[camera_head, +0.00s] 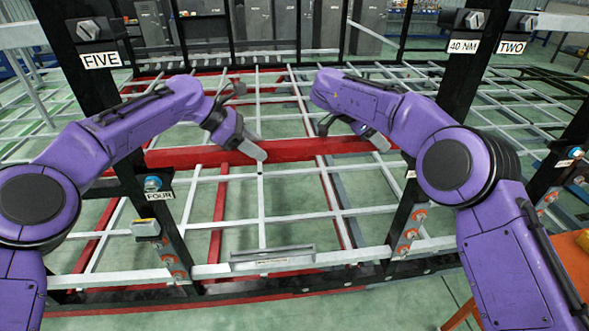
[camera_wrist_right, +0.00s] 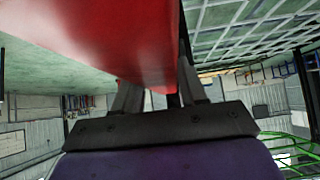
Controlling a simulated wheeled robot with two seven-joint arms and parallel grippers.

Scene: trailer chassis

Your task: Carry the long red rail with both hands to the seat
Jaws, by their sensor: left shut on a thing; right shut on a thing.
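The long red rail (camera_head: 290,151) lies crosswise in the middle of the head view, roughly level, between the two dark posts. My left gripper (camera_head: 254,150) is shut on the rail left of its middle. My right gripper (camera_head: 375,140) is shut on it farther right. In the right wrist view the rail (camera_wrist_right: 120,35) is large and close, and it runs between the fingers of my right gripper (camera_wrist_right: 155,98). The rail's ends are partly hidden by the arms and posts. I cannot tell which part is the seat.
A grid of pale bars (camera_head: 262,200) with other red members spreads below and behind. Dark posts labelled FIVE (camera_head: 85,90) and 40 NM (camera_head: 452,75) stand at either side. A pale crossbar (camera_head: 330,258) runs along the front. Part of an orange surface (camera_head: 568,262) shows at right.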

